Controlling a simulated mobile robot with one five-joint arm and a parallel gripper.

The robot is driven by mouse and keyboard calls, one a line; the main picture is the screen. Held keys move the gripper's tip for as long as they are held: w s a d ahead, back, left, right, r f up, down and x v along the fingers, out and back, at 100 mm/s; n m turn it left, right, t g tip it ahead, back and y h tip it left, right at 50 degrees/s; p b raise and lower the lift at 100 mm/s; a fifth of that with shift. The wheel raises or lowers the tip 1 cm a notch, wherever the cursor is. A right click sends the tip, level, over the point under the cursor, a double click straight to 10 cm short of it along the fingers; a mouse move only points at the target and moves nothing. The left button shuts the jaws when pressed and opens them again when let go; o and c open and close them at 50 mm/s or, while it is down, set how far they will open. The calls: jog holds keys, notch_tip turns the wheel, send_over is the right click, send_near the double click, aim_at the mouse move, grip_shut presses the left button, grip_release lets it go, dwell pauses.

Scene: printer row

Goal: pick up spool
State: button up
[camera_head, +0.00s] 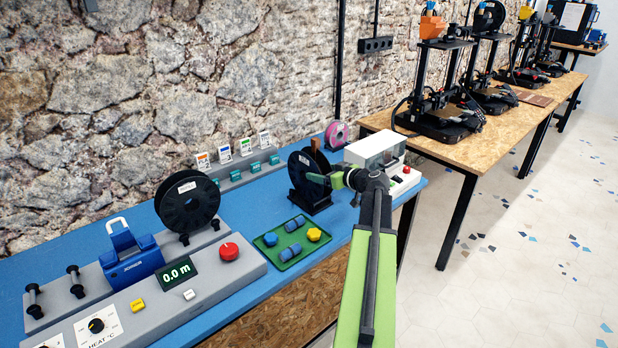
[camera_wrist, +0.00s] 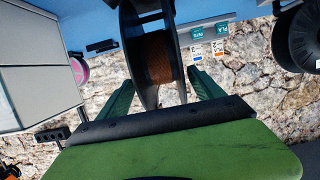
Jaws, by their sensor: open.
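A black spool with brown filament (camera_head: 300,172) stands upright on the blue bench in the head view, in a dark stand. My gripper (camera_head: 340,180) is beside it, at its right side, and hides part of it. In the wrist view, the spool's brown winding (camera_wrist: 158,62) and its two black flanges show between the green fingers of my gripper (camera_wrist: 160,82). The fingers are open, one on each side of the spool. Whether they touch the flanges I cannot tell. Another black spool (camera_head: 170,208) stands upright on the grey machine at the left.
A green tray (camera_head: 284,264) with blue and yellow parts lies in front of the spool. A white and grey box-shaped device (camera_head: 372,150) stands close behind my gripper. A pink spool (camera_head: 337,130) and sample cards (camera_head: 246,147) are by the stone wall.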

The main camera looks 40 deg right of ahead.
jog(key=b+x, duration=0.1)
jog(key=x, duration=0.3)
jog(key=shift+w+a, duration=0.15)
jog(key=shift+w, duration=0.1)
grip_shut()
